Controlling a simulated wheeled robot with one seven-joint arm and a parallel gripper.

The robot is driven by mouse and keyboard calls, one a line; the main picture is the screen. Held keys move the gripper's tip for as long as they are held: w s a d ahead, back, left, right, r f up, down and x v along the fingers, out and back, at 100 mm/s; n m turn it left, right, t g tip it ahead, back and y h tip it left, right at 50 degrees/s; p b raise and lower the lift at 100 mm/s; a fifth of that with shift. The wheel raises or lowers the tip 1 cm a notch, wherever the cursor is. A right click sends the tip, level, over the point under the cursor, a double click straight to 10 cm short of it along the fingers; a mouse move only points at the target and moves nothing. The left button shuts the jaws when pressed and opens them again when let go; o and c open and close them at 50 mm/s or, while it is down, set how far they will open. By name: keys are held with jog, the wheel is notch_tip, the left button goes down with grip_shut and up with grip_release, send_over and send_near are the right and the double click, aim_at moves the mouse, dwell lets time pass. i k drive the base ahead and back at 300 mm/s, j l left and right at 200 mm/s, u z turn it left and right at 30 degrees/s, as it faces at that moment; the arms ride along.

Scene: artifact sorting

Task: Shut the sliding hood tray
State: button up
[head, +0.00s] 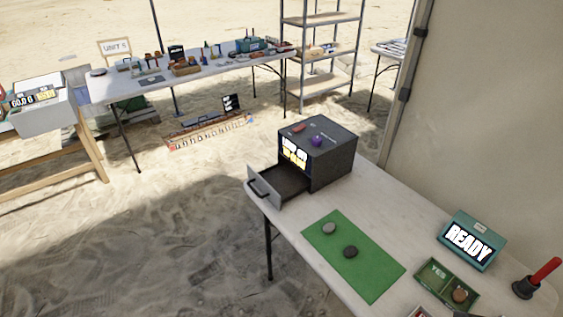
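The dark grey hood box (333,165) stands on the far left end of the white table. Its sliding tray (272,190) is pulled out toward the left. The tray has a light grey front panel with a dark handle (258,188). The part of the tray floor that I can see looks empty; the rest is hidden inside the box. A lit display is on the box front above the tray. A red item (299,128) and a purple item (316,141) are on top of the box. My gripper is not in view.
A green mat (350,279) with two stones lies in front of the box. A teal READY display (470,240), a green divided YES tray (446,284) and a red-handled tool (540,275) are at the right. Sand (150,250) lies open left of the table.

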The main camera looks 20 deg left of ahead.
aim_at(280, 182)
jog(key=i+j+u, duration=0.15)
jog(key=u, duration=0.3)
jog(key=i+j+u, duration=0.2)
jog(key=j+u, duration=0.25)
jog(key=i+u, duration=0.2)
jog(key=u, duration=0.25)
jog(key=i+j+u, duration=0.1)
jog(key=u, duration=0.35)
jog(key=i+u, duration=0.45)
jog(key=i+l+u, duration=0.1)
jog(key=u, duration=0.35)
jog(key=i+l+u, duration=0.2)
jog(key=u, duration=0.25)
